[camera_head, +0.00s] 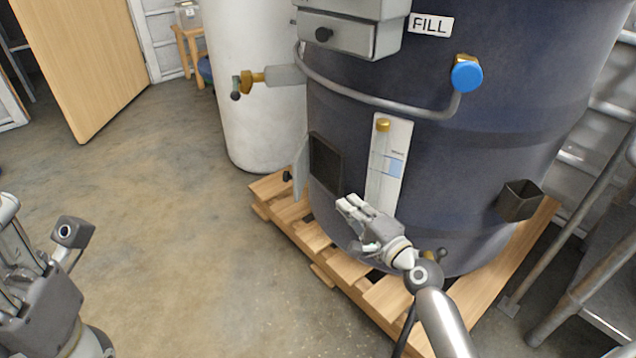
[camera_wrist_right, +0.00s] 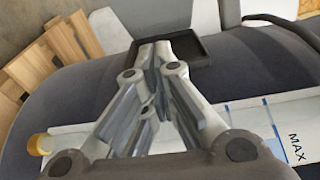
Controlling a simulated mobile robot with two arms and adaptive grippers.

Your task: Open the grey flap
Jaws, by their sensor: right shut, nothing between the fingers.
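The grey flap (camera_head: 300,170) stands swung out at the left side of a dark rectangular opening (camera_head: 325,163) low on the blue tank. A black knob (camera_head: 287,176) shows on the flap's outer side. The opening's dark frame also shows in the right wrist view (camera_wrist_right: 203,48). My right gripper (camera_head: 345,204) is shut and empty. It is just below and right of the opening, in front of the tank, apart from the flap. My left gripper (camera_head: 14,235) is only partly in view at the left edge, far from the flap, and its fingertips cannot be made out.
The blue tank (camera_head: 480,150) stands on a wooden pallet (camera_head: 290,225). A level gauge (camera_head: 398,165) is right of the opening. A grey pipe (camera_head: 385,101) with a blue-capped valve (camera_head: 466,76) runs above. A white tank (camera_head: 255,125) stands behind. The floor at left is clear.

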